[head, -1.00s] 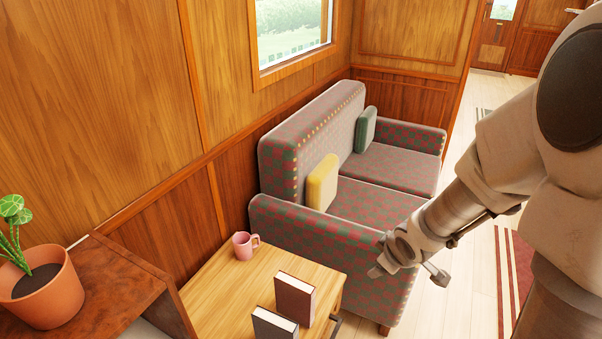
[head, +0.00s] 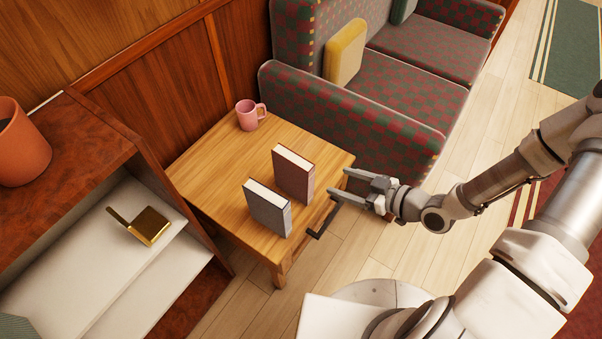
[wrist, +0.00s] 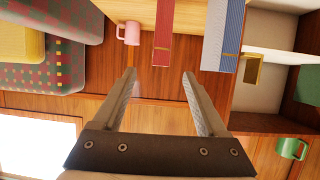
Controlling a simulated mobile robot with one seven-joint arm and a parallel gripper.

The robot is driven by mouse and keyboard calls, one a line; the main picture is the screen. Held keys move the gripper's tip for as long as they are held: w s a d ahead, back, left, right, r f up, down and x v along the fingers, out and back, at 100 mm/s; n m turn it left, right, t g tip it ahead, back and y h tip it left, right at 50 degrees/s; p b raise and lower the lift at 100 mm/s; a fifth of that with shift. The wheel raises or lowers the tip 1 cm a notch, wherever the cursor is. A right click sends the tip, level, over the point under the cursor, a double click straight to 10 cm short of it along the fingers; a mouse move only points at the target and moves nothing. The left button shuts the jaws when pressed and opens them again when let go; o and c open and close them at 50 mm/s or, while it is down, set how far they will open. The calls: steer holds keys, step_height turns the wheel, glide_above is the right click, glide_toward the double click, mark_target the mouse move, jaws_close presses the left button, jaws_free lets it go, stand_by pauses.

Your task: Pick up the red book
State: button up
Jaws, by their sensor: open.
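The red book (head: 293,174) stands upright on the small wooden table (head: 212,160), toward its right edge. A blue-grey book (head: 267,208) stands upright just in front of it, with a small gap between them. My gripper (head: 339,184) is open and empty, a little right of the red book and apart from it. In the wrist view the red book (wrist: 163,35) is above and between my open fingers (wrist: 160,75), and the blue book (wrist: 222,35) is to its right.
A pink mug (head: 250,115) stands at the table's back corner. A checked sofa (head: 350,115) with a yellow cushion (head: 345,52) is behind the table. A shelf unit (head: 110,145) with a plant pot (head: 20,145) and a brass object (head: 148,226) is at left. A green mug (wrist: 291,148) shows in the wrist view.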

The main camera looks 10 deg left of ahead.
mark_target(293, 166)
steer(key=b+x, duration=0.4)
steer(key=x, duration=1.3)
steer(key=shift+a+f, duration=0.15)
jaws_close()
stand_by(0.8)
